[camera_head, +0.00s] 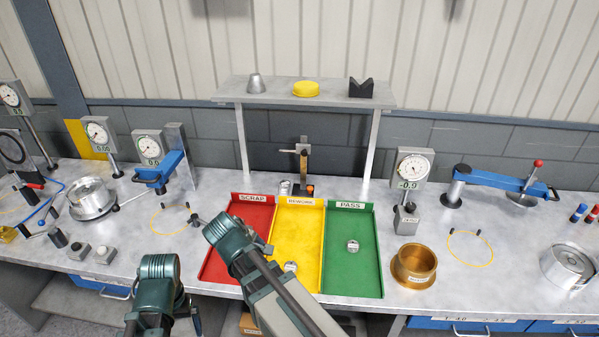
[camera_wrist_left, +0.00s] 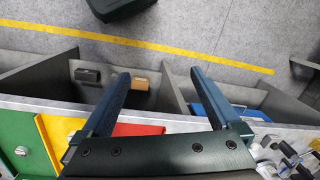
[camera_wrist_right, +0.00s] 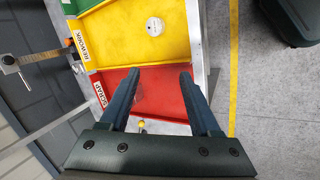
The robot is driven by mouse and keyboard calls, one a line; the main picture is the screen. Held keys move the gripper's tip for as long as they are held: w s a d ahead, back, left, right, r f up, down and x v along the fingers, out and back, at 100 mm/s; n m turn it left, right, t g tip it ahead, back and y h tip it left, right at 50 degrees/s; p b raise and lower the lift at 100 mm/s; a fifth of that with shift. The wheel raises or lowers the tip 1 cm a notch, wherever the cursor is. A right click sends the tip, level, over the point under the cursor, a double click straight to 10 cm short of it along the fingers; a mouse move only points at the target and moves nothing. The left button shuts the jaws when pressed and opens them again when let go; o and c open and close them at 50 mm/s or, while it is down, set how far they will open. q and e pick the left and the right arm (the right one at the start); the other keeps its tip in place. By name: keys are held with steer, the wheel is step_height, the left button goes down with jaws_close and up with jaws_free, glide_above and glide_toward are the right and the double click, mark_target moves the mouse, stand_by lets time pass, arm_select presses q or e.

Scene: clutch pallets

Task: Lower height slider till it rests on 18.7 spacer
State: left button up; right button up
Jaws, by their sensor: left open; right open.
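The slider also shows at the left edge in the right wrist view (camera_wrist_right: 9,62). A small silver cylinder (camera_head: 285,187) and an orange piece (camera_head: 310,190) sit near the gauge's foot. I cannot read which one is the 18.7 spacer. My right gripper (camera_wrist_right: 158,77) is open and empty over the red scrap bin, apart from the gauge. My left gripper (camera_wrist_left: 160,76) is open and empty near the bench's front edge.
Red (camera_head: 222,272), yellow (camera_head: 297,210) and green (camera_head: 372,250) bins lie in front of the gauge. A shelf (camera_head: 330,96) on legs stands over it. A dial stand (camera_head: 407,218) and brass ring (camera_head: 414,266) are to the right, and a blue clamp (camera_head: 160,172) is to the left.

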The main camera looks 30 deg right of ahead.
steer(key=w+d+f+n+t+h+b, duration=0.2)
steer(key=w+d+b, duration=0.1)
steer(key=w+d, duration=0.4)
steer(key=n+t+h+b, duration=0.3)
steer(key=n+t+b, duration=0.75)
steer(key=n, duration=0.95)
glide_toward(304, 154)
steer(key=shift+g, duration=0.35)
steer(key=x, duration=0.8)
steer(key=shift+w+r+b, duration=0.15)
steer(key=shift+r+b, duration=0.05)
steer(key=shift+b, duration=0.15)
arm_select(q)
step_height(304, 154, down, 17)
steer(key=s+d, duration=0.1)
steer(key=shift+d+m, duration=0.25)
steer(key=shift+m, duration=0.05)
arm_select(e)
jaws_close()
